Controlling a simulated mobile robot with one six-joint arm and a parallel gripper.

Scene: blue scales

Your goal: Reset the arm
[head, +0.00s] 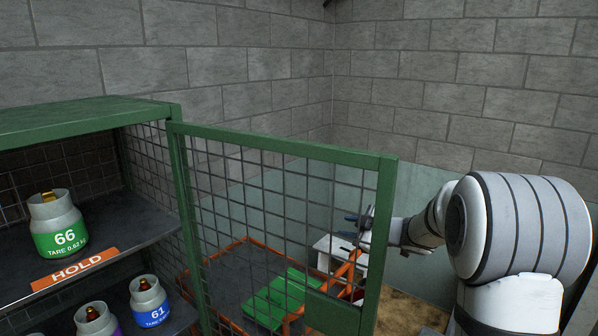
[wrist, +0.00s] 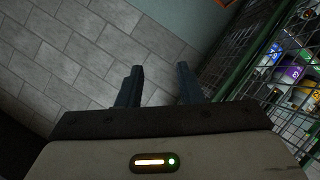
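My gripper (head: 353,226) is in the head view right of centre, at the end of my white arm, close to the free edge of the green mesh door (head: 280,143) and partly seen through the mesh. In the wrist view my gripper (wrist: 160,68) has its two dark fingers apart, with only grey block wall (wrist: 60,55) showing between and beyond them. It holds nothing. Whether my arm touches the door cannot be told.
A green cabinet (head: 90,118) at left holds canister 66 (head: 58,228) above a HOLD label (head: 74,269), with canister 61 (head: 149,302) and another below. Its door stands open. Behind the mesh are an orange-framed platform (head: 232,245), green slats (head: 283,294) and a white box (head: 330,248).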

